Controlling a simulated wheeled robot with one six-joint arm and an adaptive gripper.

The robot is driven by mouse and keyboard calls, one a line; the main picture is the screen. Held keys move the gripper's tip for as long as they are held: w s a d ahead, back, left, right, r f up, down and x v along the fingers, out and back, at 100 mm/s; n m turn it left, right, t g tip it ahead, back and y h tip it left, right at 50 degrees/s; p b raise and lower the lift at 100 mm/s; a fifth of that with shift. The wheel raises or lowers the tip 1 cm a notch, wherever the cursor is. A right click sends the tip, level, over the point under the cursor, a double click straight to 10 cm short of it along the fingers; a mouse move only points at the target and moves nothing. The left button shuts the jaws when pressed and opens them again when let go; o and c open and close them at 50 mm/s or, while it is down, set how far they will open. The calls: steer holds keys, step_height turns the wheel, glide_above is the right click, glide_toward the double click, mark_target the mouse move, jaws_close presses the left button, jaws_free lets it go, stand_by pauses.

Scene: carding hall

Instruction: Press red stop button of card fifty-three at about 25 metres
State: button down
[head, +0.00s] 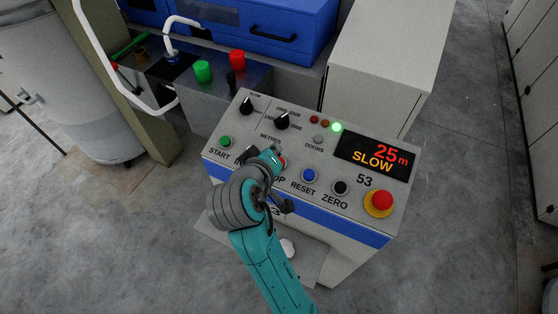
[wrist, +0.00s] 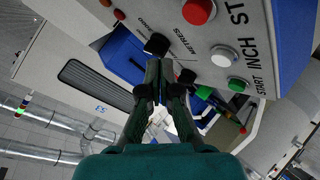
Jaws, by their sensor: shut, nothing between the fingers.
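The control panel (head: 240,158) of card 53 faces me, its display (head: 374,157) reading "25 m" and "SLOW". The red stop button (head: 283,162) is mostly hidden behind my gripper (head: 271,154) in the head view. In the wrist view the red button (wrist: 198,12) shows at the top, beside the white inch button (wrist: 223,56) and green start button (wrist: 238,85). My gripper (wrist: 160,66) is shut and empty, its fingertips left of and below the red button in that picture. I cannot tell whether they touch the panel.
A red mushroom button on a yellow base (head: 379,202) sits at the panel's right, past the blue reset (head: 309,175) and black zero (head: 340,187) buttons. A green lamp (head: 337,127) is lit.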

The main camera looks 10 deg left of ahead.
steer(key=shift+w+d+f, duration=0.1)
steer(key=shift+w+f, duration=0.1)
steer(key=shift+f, duration=0.55)
steer(key=shift+w+d+f, duration=0.1)
steer(key=shift+w+f, duration=0.05)
steer(key=shift+f, duration=0.6)
steer(key=shift+w+f, duration=0.2)
steer(key=shift+f, duration=0.55)
steer(key=shift+f, duration=0.15)
steer(key=shift+w+f, duration=0.1)
steer(key=shift+f, duration=0.15)
steer(key=shift+w+d+f, duration=0.1)
steer(key=shift+f, duration=0.35)
stand_by(0.7)
steer(key=shift+r, duration=0.1)
steer(key=shift+s+r, duration=0.2)
steer(key=shift+r, duration=0.6)
steer(key=shift+s+a+r, duration=0.1)
steer(key=shift+s+r, duration=0.1)
steer(key=shift+r, duration=0.6)
steer(key=shift+s+a+r, duration=0.1)
steer(key=shift+s+r, duration=0.1)
steer(key=shift+r, duration=0.6)
steer(key=shift+s+a+r, duration=0.1)
steer(key=shift+s+r, duration=0.1)
steer(key=shift+r, duration=0.6)
